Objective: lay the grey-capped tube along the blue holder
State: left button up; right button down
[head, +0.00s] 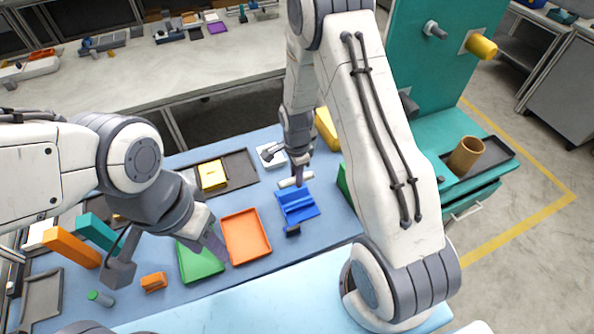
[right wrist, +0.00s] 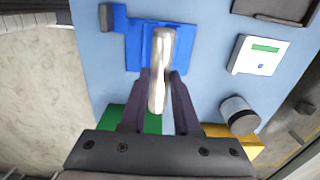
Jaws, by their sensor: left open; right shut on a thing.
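The blue holder (head: 297,207) lies on the blue mat right of the orange tray; it also shows at the top of the right wrist view (right wrist: 137,55). My right gripper (head: 298,181) is shut on a pale, silvery tube (right wrist: 159,68). In the right wrist view the tube overlaps the holder and runs roughly in line with its groove. I cannot tell whether they touch. The cap's grey colour is not clear, and the fingers hide part of the tube. My left gripper (head: 216,246) is open and empty by the green and orange trays.
An orange tray (head: 245,238) and a green tray (head: 200,262) lie left of the holder. A small dark block (head: 292,231) sits at its front. A white device (right wrist: 257,55) and a grey cylinder (right wrist: 238,115) stand nearby. A green-capped tube (head: 101,299) lies front left.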

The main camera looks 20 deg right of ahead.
jog(key=shift+f+b, duration=2.55)
jog(key=shift+f, duration=0.55)
jog(key=shift+f+b, duration=1)
jog(key=shift+f, duration=0.5)
jog(key=c, duration=0.6)
grip_release()
jog(key=shift+o, duration=0.2)
notch_tip(320, 180, up, 10)
jog(key=shift+f+b, duration=0.25)
jog(key=shift+b, duration=0.4)
jog(key=shift+r, duration=0.5)
